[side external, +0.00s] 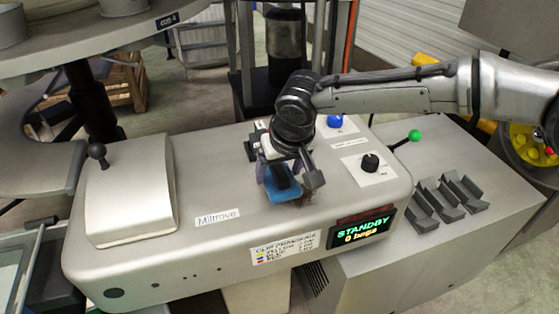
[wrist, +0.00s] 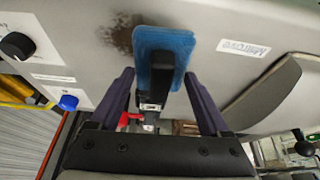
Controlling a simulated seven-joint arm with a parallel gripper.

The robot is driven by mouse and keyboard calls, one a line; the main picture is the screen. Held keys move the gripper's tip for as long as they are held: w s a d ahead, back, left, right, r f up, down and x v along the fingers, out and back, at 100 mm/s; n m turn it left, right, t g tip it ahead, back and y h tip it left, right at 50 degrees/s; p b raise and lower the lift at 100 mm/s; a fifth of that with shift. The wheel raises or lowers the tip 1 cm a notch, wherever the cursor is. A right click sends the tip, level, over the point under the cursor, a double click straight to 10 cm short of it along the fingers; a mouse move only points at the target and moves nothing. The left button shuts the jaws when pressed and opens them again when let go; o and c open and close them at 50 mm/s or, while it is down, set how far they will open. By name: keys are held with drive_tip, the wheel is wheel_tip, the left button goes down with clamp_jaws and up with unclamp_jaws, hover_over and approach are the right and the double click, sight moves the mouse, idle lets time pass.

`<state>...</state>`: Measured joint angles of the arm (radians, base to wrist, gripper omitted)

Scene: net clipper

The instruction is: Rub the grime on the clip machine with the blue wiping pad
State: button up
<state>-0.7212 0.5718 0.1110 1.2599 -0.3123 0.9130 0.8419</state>
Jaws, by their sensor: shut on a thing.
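The clip machine (side external: 215,190) is a long light-grey housing with rounded edges. The blue wiping pad (side external: 284,188) is at its top, below my gripper (side external: 289,170). In the wrist view, my gripper (wrist: 160,76) is shut on the pad's dark handle, and the blue pad (wrist: 180,42) lies ahead of the fingers. A brown, speckled patch of grime (wrist: 122,36) shows on the grey surface just left of the pad. The grime (side external: 304,201) also shows beside the pad in the side view. The pad appears at or very near the surface; exact contact is unclear.
A black knob (side external: 370,162), a blue button (side external: 335,121) and a green-tipped lever (side external: 414,136) are right of the pad. The display (side external: 362,225) reads STANDBY. A raised cover (side external: 130,190) stands at left. The top between cover and pad is clear.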

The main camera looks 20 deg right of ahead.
wheel_tip(320, 180, down, 3)
drive_tip(key=shift+f, duration=0.15)
drive_tip(key=shift+d+f, duration=0.4)
drive_tip(key=shift+f, duration=0.3)
drive_tip(key=shift+d, duration=4.9)
drive_tip(key=shift+a, duration=5.3)
drive_tip(key=shift+w, duration=0.65)
drive_tip(key=shift+w+d, duration=0.4)
drive_tip(key=shift+d, duration=4.9)
drive_tip(key=shift+a, duration=5.3)
drive_tip(key=shift+r, duration=4.1)
